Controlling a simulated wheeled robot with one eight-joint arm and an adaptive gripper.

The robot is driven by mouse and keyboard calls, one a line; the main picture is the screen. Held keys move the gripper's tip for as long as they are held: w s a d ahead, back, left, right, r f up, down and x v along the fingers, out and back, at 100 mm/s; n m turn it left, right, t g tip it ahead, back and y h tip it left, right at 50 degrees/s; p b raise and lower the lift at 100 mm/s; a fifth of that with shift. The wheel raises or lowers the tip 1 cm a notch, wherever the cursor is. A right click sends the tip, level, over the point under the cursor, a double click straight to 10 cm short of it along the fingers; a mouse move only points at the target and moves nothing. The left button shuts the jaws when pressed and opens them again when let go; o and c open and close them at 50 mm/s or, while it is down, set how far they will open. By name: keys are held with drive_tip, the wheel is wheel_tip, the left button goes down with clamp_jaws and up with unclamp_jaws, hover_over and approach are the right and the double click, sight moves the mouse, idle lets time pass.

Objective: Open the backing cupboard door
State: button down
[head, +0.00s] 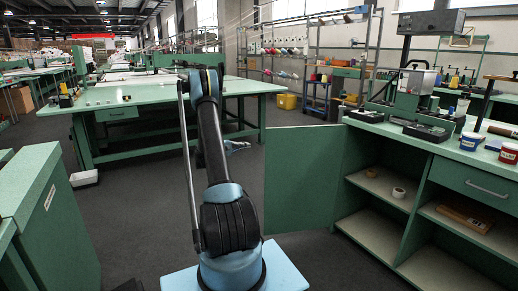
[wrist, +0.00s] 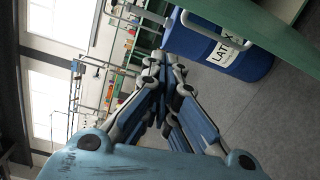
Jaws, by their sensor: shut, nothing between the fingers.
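The cupboard door (head: 305,180) is a flat green panel standing swung out to the left of the green cupboard (head: 408,170). The cupboard's front is uncovered, showing pale shelves with tape rolls (head: 399,192) inside. My gripper (head: 236,147) is beyond my arm, left of the door's upper left edge and apart from it in the picture. In the wrist view its fingers (wrist: 165,62) are shut together and empty. A green panel edge (wrist: 280,42) with a pale bar handle (wrist: 217,32) crosses the upper right there; I cannot tell for certain that it is this door.
A blue drum with a latex label (wrist: 222,62) stands on the floor in the wrist view. A green worktable (head: 150,92) stands behind my arm, and a green cabinet (head: 50,220) is at the left.

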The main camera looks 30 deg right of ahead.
drive_tip(key=s+d+t, duration=0.1)
drive_tip(key=s+d, duration=0.3)
drive_tip(key=d, duration=0.3)
drive_tip(key=shift+r+m, duration=0.3)
drive_tip(key=shift+m, duration=0.1)
idle(0.3)
drive_tip(key=shift+s+d, duration=0.1)
idle(0.3)
